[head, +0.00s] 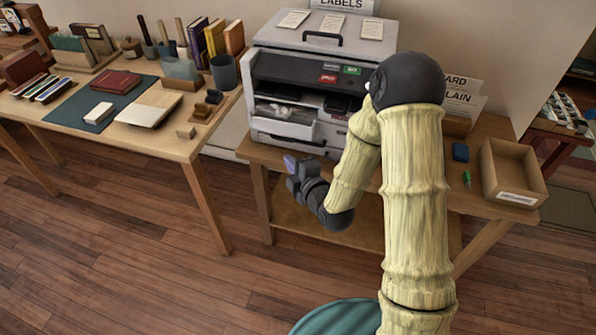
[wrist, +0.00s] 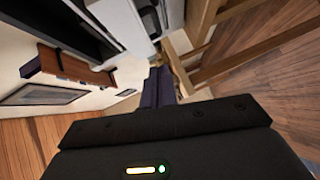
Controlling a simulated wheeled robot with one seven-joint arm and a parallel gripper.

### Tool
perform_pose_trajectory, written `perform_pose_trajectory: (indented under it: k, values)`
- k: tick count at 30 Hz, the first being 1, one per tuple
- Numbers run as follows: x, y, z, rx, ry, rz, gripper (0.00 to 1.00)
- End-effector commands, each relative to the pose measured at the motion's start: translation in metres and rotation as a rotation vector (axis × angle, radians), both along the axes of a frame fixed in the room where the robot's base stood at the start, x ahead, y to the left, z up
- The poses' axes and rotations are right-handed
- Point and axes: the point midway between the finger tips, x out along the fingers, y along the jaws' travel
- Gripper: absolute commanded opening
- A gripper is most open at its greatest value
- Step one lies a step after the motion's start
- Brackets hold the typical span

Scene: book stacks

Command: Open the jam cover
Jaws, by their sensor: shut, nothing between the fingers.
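A grey and white label printer (head: 325,75) stands on a wooden table, with a handle on its top lid and red and green labels on its dark front. Low on its left front, a pale panel (head: 288,128) sits below a dark opening. I cannot tell which part is the jam cover. My gripper (head: 290,162) is shut and empty, in front of and below that panel, apart from it. In the wrist view its dark purple fingers (wrist: 159,87) are together, with part of the printer (wrist: 122,22) beyond them. My arm hides the printer's right front.
The printer's table (head: 490,232) also holds an open cardboard box (head: 514,172), a blue block (head: 460,152) and a small green item (head: 467,178). A desk (head: 150,145) with books and tools stands at left. Wooden floor (head: 120,265) lies clear in front.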

Motion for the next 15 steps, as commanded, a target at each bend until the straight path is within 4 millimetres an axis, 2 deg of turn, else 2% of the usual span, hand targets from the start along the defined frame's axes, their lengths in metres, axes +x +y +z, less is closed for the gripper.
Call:
perform_pose_trajectory:
  k: [2,6,15]
  values:
    - [-0.013,-0.008,0.002,-0.002,0.002,-0.003,0.00]
    - [-0.024,-0.014,0.009,-0.001,0.005,0.000,0.00]
    - [-0.032,-0.019,0.007,0.001,0.001,-0.001,0.00]
